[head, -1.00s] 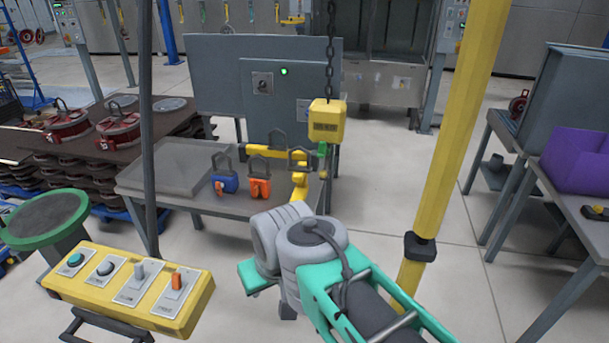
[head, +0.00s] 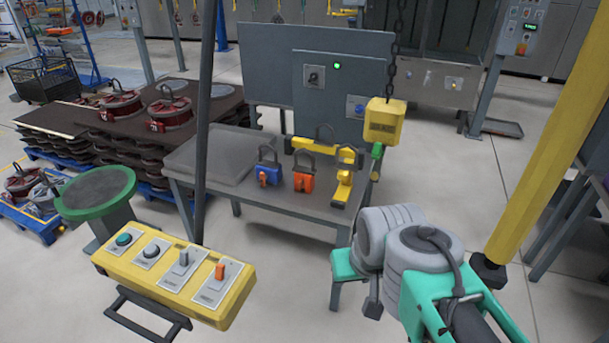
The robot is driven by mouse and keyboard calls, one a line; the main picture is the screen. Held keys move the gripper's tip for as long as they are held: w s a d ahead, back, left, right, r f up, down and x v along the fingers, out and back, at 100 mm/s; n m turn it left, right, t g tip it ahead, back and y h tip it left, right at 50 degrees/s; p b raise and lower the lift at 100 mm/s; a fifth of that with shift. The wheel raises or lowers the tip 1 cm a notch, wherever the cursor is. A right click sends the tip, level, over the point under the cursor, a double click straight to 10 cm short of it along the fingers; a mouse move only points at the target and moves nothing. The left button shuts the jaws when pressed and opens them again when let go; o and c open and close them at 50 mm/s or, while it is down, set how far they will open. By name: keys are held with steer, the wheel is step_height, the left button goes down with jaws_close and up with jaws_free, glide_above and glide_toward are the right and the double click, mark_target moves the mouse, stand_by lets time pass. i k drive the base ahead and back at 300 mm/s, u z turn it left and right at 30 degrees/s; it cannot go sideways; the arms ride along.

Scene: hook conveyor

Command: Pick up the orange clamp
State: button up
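The orange clamp (head: 303,182) stands on the grey table (head: 270,203), with a dark shackle loop on top. A blue clamp (head: 268,175) stands to its left. A yellow clamp (head: 343,188) stands to its right, also with a dark loop. My teal and grey arm (head: 425,255) reaches in from the lower right. My gripper (head: 354,297) seems to be at its far end, below the grey joints and apart from the clamps. Its fingers are partly hidden, and I cannot tell whether it is open or shut.
A yellow hoist block (head: 384,122) hangs on a chain close to the table's right end. A yellow button panel (head: 172,283) and a green round stool (head: 95,193) stand at the front left. A thick yellow post (head: 555,130) rises on the right. Open floor lies before the table.

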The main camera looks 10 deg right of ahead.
mark_target(306, 174)
steer(key=u, duration=3.8)
steer(key=k, duration=2.5)
steer(key=z, duration=1.5)
steer(key=i, duration=2.2)
steer(key=u, duration=0.05)
